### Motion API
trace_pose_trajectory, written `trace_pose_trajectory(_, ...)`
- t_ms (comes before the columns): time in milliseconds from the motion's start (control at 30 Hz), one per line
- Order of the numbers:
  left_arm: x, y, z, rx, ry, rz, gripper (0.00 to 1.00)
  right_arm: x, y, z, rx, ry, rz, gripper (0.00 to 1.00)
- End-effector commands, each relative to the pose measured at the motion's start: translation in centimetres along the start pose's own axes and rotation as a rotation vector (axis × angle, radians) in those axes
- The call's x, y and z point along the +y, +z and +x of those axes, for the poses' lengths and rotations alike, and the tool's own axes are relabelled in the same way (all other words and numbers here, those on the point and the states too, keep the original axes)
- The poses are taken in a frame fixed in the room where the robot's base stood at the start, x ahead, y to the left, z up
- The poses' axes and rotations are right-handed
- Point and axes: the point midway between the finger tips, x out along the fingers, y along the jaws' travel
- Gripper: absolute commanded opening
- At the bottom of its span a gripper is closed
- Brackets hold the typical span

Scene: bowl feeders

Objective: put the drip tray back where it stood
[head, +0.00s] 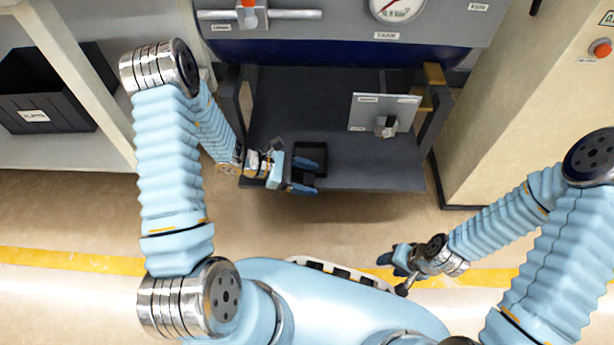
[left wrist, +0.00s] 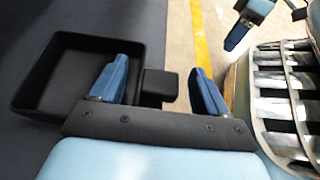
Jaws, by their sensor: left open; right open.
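The drip tray (head: 312,150) is a small black square open box on the dark shelf of the machine, near its front edge. In the left wrist view the drip tray (left wrist: 35,78) is upright and looks empty, with a black block-like tab (left wrist: 160,84) on its side. My left gripper (head: 316,178) is open at the tray's front. In the left wrist view my left gripper (left wrist: 158,68) has its blue fingers on either side of the tab, with gaps. One finger overlaps the tray in view. My right gripper (head: 393,262) is open and empty, away from the shelf near my base.
The grey shelf (head: 370,174) has bare room right of the tray. A small labelled panel with a knob (head: 381,112) stands at its right. A gauge (head: 398,8) sits above. A black bin (head: 45,92) is on the left rack, and a beige cabinet (head: 490,110) stands right.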

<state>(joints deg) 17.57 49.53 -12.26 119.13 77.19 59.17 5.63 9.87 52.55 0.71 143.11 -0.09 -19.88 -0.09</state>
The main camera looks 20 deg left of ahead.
Motion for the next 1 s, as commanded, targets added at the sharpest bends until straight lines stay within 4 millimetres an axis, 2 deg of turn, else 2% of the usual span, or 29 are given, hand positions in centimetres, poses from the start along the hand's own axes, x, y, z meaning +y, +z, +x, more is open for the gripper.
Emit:
trace_pose_trajectory(167,0.1,0.1,-1.5,0.0,0.003,0.0,0.76,-0.1,0.0,-0.3,-0.001,0.0,0.0,0.49)
trace_pose_trajectory(500,0.1,0.1,-9.0,0.001,0.005,0.001,0.76,-0.6,0.1,-1.4,-0.004,0.0,-0.001,0.49)
trace_pose_trajectory(700,0.0,0.0,-11.5,0.002,-0.001,0.002,0.76,-0.6,0.1,-1.7,-0.005,0.0,-0.001,0.49)
trace_pose_trajectory(767,-0.6,-0.3,-11.2,0.022,-0.026,0.009,0.76,-0.7,0.1,-1.7,-0.005,0.0,-0.001,0.49)
trace_pose_trajectory(833,-2.5,-1.4,-9.9,0.084,-0.1,0.04,0.76,-0.7,0.1,-1.7,-0.005,0.0,-0.001,0.49)
trace_pose_trajectory(933,-7.0,-4.1,-7.0,0.244,-0.287,0.166,0.76,-0.6,0.1,-1.7,-0.005,0.0,-0.001,0.49)
trace_pose_trajectory(1000,-10.4,-6.3,-5.3,0.373,-0.446,0.335,0.76,-0.6,0.1,-1.7,-0.005,0.0,-0.001,0.49)
